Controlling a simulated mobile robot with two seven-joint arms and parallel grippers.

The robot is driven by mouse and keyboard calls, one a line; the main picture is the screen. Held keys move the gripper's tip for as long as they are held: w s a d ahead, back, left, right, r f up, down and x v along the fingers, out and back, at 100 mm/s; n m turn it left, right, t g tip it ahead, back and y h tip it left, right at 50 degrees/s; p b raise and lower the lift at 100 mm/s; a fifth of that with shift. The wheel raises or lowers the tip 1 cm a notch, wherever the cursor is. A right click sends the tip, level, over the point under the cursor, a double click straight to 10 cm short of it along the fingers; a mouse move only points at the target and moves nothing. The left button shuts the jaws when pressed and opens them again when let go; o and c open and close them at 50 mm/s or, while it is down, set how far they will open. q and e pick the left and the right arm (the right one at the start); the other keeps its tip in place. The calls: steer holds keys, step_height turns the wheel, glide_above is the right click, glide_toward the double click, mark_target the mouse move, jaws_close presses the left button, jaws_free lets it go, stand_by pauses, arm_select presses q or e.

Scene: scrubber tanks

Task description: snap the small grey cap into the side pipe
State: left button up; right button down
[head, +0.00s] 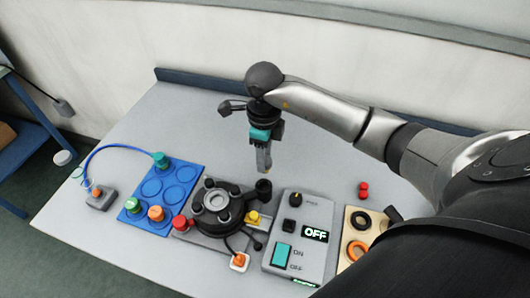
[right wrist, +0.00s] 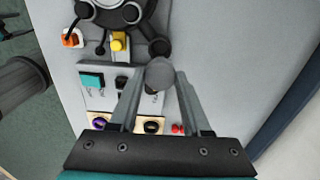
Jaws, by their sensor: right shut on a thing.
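The small grey cap (right wrist: 160,74) is a rounded grey piece between the fingertips of my right gripper (right wrist: 160,88) in the right wrist view. The right gripper (head: 264,166) is shut on it and points down. In the head view the cap cannot be told apart from the fingers. The side pipe (head: 263,187) is a short dark upright tube at the right of the dark round tank unit (head: 217,203). It also shows in the right wrist view (right wrist: 159,46), just beyond the cap. In the head view the fingertips are above the pipe, apparently apart from it.
A grey control box (head: 298,246) with an OFF display stands right of the tank unit. A blue tray (head: 181,178) with round wells and several coloured caps lies left. A wooden board (head: 350,243) with rings and two red pieces (head: 363,190) are farther right. The table behind is clear.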

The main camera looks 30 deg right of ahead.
steer(key=shift+w+a+f+b, duration=0.1)
steer(key=shift+a+f+b, duration=0.05)
steer(key=shift+f+b, duration=0.4)
steer(key=shift+f, duration=0.45)
step_height(320, 180, down, 4)
steer(key=b, duration=0.3)
steer(key=shift+r, duration=0.15)
arm_select(q)
steer(key=f, duration=0.4)
steer(key=shift+w+a+f+b, duration=0.25)
steer(key=shift+w+f+b, duration=0.05)
steer(key=shift+f, duration=0.05)
steer(key=shift+d+f, duration=0.1)
steer(key=shift+f, duration=0.2)
arm_select(e)
steer(key=shift+f, duration=0.45)
arm_select(q)
steer(key=shift+f+b, duration=0.1)
steer(key=shift+b, duration=0.25)
arm_select(e)
steer(key=shift+f, duration=0.1)
arm_select(q)
steer(key=shift+s+f+b, duration=0.1)
steer(key=shift+f+b, duration=0.2)
arm_select(e)
steer(key=shift+f, duration=0.3)
steer(key=shift+f, duration=0.1)
